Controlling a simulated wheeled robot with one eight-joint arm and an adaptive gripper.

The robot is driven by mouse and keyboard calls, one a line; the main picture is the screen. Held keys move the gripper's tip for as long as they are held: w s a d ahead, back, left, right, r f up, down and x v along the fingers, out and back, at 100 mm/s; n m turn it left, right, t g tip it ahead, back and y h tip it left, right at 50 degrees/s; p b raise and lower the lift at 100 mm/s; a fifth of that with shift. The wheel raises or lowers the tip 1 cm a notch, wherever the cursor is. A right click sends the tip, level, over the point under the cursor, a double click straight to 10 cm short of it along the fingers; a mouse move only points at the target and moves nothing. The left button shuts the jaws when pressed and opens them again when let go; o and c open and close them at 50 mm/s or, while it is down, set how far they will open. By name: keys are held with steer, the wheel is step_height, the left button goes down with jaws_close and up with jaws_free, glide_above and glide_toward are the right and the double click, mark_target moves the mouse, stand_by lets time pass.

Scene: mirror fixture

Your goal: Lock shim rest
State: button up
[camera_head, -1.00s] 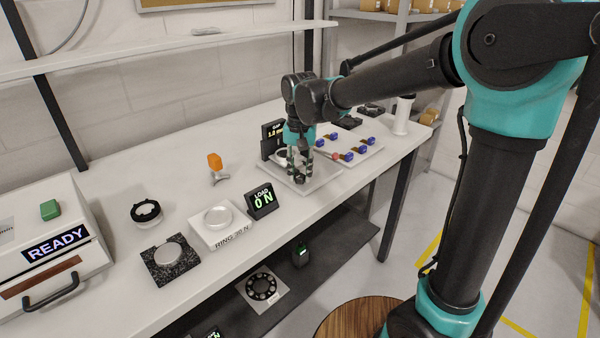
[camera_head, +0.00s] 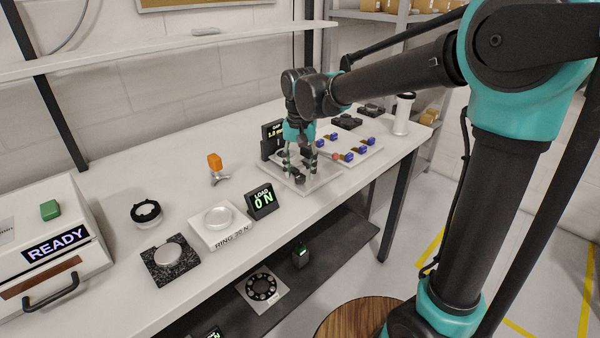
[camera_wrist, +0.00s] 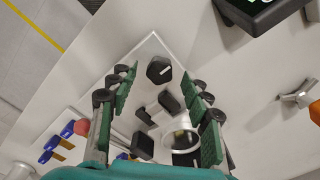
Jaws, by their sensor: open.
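My gripper (camera_head: 301,165) is open over the fixture plate (camera_head: 318,184), with its fingers spread apart. In the wrist view my gripper (camera_wrist: 162,76) has green finger pads on either side of a black knob (camera_wrist: 160,68) with a white line. The knob stands near one corner of the light fixture plate (camera_wrist: 150,48), and I cannot tell whether the pads touch it. Several black blocks (camera_wrist: 168,102) and a shiny round holder (camera_wrist: 181,140) sit lower on the plate, nearer my palm. No shim can be made out clearly.
A gap display (camera_head: 272,139) stands behind the fixture. A tray with blue-handled parts (camera_head: 349,156) lies to its right. A load display (camera_head: 262,201) reads 0 N beside the white ring pad (camera_head: 219,229). An orange-topped part (camera_head: 215,163) stands left of the fixture.

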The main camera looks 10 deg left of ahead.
mark_target(300, 175)
step_height(300, 175, up, 11)
stand_by(0.4)
steer(key=s+d+f+t, duration=0.1)
steer(key=s+d+f, duration=0.3)
steer(key=d+f, duration=0.4)
steer(key=s+d+f+t, duration=0.1)
steer(key=s+d+f, duration=0.3)
steer(key=d+f, duration=0.4)
steer(key=s+d+f+t, duration=0.2)
steer(key=s+d+f, duration=0.2)
steer(key=d+f, duration=0.5)
steer(key=d, duration=0.4)
steer(key=shift+s+d, duration=0.2)
steer(key=shift+s, duration=0.05)
